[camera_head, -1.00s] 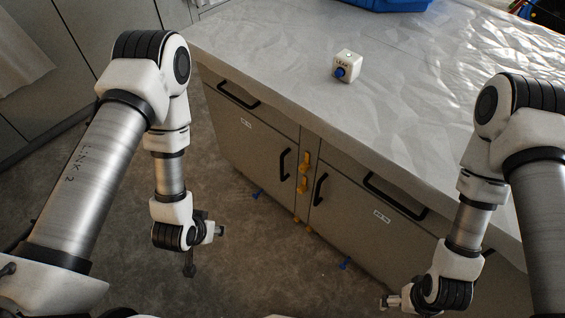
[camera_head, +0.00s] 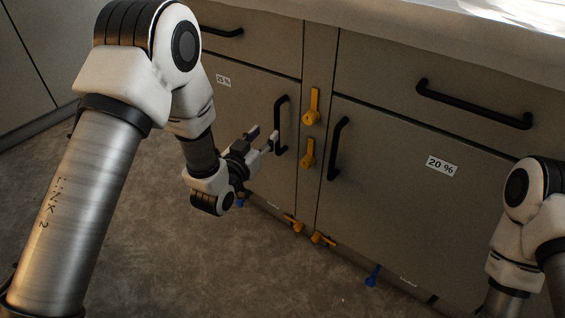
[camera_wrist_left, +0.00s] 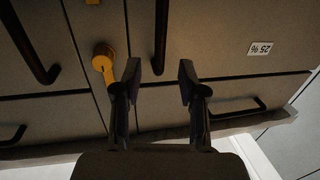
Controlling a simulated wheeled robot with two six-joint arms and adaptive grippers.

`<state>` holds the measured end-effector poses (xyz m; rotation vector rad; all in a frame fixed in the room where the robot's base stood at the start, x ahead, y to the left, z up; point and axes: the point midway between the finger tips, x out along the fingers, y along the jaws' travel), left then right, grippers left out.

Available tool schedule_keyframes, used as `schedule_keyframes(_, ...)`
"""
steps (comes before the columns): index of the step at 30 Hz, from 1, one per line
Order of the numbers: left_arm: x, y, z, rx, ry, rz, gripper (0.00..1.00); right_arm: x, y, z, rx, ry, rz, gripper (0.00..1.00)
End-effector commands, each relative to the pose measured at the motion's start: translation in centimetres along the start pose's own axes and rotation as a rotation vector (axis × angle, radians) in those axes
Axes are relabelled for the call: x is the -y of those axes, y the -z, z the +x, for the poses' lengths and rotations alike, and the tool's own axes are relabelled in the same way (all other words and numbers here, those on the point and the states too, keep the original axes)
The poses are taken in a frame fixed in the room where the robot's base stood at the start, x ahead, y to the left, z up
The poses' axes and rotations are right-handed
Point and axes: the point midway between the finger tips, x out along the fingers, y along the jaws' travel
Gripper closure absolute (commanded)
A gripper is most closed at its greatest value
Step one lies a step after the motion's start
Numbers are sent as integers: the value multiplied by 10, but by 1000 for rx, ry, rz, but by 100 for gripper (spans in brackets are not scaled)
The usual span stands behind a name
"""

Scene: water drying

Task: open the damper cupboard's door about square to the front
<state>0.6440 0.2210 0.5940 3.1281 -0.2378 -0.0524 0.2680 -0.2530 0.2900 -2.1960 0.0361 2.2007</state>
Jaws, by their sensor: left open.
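The cupboard door marked 25 % (camera_head: 240,105), the higher of two marked doors, is shut, left of the centre post. Its black bar handle (camera_head: 280,125) is upright near the door's right edge. My left gripper (camera_head: 263,137) is open and empty, its fingertips just left of that handle in the head view. In the left wrist view, which is upside down, the handle (camera_wrist_left: 161,35) lines up with the gap between the fingers (camera_wrist_left: 160,68). I cannot tell whether they touch it. My right gripper is out of view; only its arm shows.
The 20 % door (camera_head: 400,200) with its handle (camera_head: 338,148) is shut on the right. Yellow latches (camera_head: 312,106) (camera_head: 307,153) sit on the post. More yellow pieces (camera_head: 293,222) and a blue one (camera_head: 372,276) are low down. Floor (camera_head: 150,240) before the left door looks clear.

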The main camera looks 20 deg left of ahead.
Motion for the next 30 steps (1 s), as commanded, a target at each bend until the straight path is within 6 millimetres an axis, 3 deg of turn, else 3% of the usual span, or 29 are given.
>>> schedule_keyframes(1, 0, -23, 3, -16, -1, 3, 59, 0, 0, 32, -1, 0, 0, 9)
schedule_keyframes(3, 0, -23, 4, -29, -1, 5, 59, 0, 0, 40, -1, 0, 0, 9)
schedule_keyframes(8, 0, -18, 12, -36, -1, 7, 59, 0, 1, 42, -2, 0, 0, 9)
schedule_keyframes(19, 0, -17, 75, -35, 0, 7, 59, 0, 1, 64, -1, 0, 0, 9)
schedule_keyframes(28, 0, -14, 82, -32, 0, 5, 59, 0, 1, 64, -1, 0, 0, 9)
schedule_keyframes(29, 0, -14, 82, -32, 0, 5, 66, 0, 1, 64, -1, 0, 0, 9)
schedule_keyframes(30, 0, -14, 82, -32, 0, 5, 80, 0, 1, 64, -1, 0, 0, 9)
